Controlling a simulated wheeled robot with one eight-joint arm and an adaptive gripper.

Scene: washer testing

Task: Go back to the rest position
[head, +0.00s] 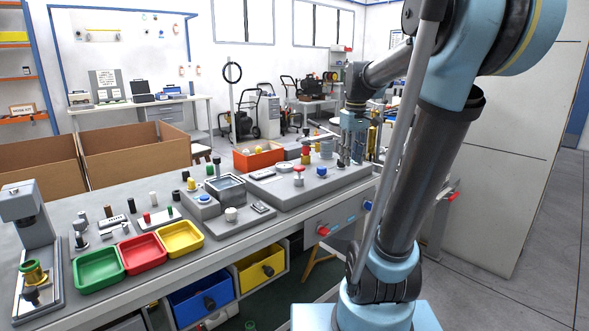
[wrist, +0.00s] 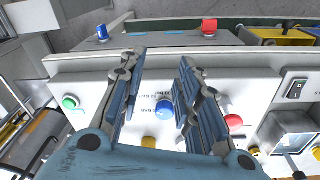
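In the head view my gripper (head: 352,145) hangs from my bent arm, fingers down, over the right end of the grey control panel (head: 283,188) on the workbench. In the wrist view my gripper (wrist: 163,65) is open, with a gap between its blue finger pads and nothing held. A blue button (wrist: 165,108) on the panel shows between the fingers, further below. Whether the fingertips touch the panel cannot be told.
The wrist view shows a green button (wrist: 69,102), a red button (wrist: 234,120) and a yellow button (wrist: 149,142) around my gripper. Red, green and yellow trays (head: 143,252) sit at the bench's left. Cardboard boxes (head: 135,152) stand behind. Floor at the right is clear.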

